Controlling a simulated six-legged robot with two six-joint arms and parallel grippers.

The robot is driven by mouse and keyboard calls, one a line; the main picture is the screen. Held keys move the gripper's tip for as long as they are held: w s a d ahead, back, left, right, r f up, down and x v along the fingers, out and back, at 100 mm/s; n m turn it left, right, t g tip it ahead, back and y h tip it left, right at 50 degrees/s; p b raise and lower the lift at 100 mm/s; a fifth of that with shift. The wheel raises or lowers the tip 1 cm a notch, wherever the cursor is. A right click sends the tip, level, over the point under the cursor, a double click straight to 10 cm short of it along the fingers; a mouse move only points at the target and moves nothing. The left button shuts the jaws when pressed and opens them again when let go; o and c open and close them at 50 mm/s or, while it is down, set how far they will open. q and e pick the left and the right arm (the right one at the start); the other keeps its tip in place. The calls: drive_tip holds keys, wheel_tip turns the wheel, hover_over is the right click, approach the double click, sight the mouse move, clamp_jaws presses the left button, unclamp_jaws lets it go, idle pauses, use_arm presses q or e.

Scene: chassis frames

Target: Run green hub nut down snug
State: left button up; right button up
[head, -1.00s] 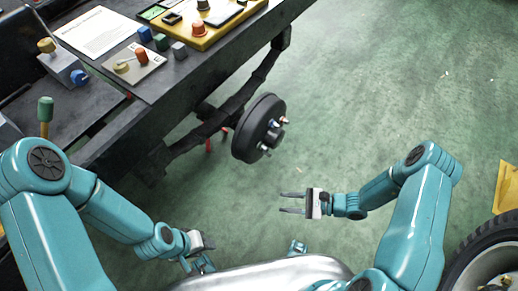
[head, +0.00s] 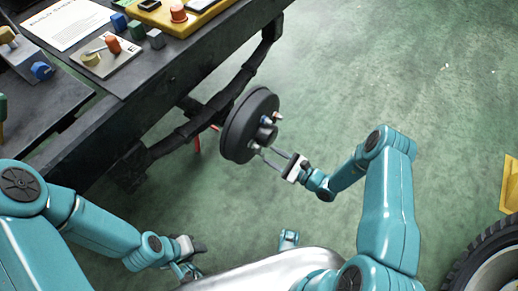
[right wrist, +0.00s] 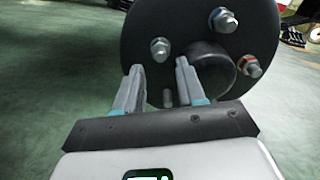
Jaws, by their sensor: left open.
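The dark round hub (head: 243,130) is mounted on the frame below the bench edge, its studded face turned right. It also fills the top of the right wrist view (right wrist: 200,75). There I see a nut with a bluish base (right wrist: 222,20), one with an orange-red base (right wrist: 250,66) and a grey-looking nut (right wrist: 160,48); I cannot tell which is green. My right gripper (head: 262,152) is open at the hub's lower face. In its wrist view the fingers (right wrist: 158,68) are apart, tips just below the grey-looking nut. My left gripper (head: 188,268) is open and empty, low at the left.
A tyre (head: 485,255) is at lower right. The green floor between is clear.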

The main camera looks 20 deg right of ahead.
sight(254, 146)
drive_tip(key=b+x, duration=0.1)
drive_tip(key=x, duration=0.4)
drive_tip(key=shift+s, duration=0.1)
drive_tip(key=shift+w+a, duration=0.35)
drive_tip(key=shift+w, duration=0.2)
clamp_jaws()
